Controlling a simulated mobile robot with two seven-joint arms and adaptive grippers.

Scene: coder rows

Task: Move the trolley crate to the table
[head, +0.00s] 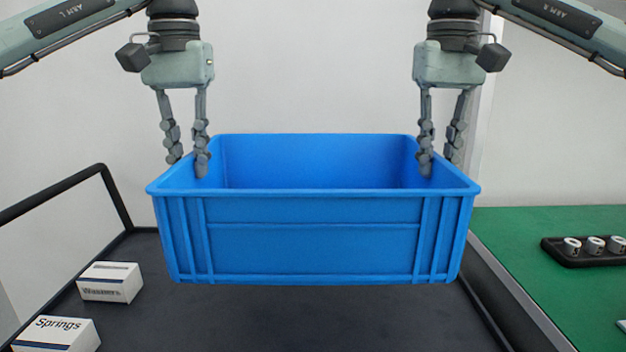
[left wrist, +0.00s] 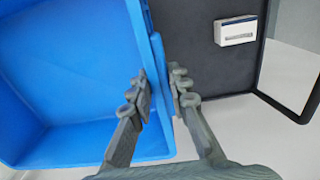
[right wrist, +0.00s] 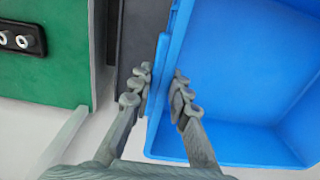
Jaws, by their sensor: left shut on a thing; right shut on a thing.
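The blue crate (head: 315,240) hangs level above the dark trolley deck (head: 240,318) in the head view, and what I see of its inside is empty. My left gripper (head: 187,165) is shut on the crate's left wall; the left wrist view shows one finger inside and one outside the rim (left wrist: 160,85). My right gripper (head: 440,165) is shut on the right wall, with the rim (right wrist: 168,75) between its fingers in the right wrist view. The table (head: 560,290) has a green top and stands at the right, beside the trolley.
A Washers box (head: 108,283) and a Springs box (head: 58,335) lie at the left of the trolley deck. A black rail (head: 60,190) stands on the trolley's left.

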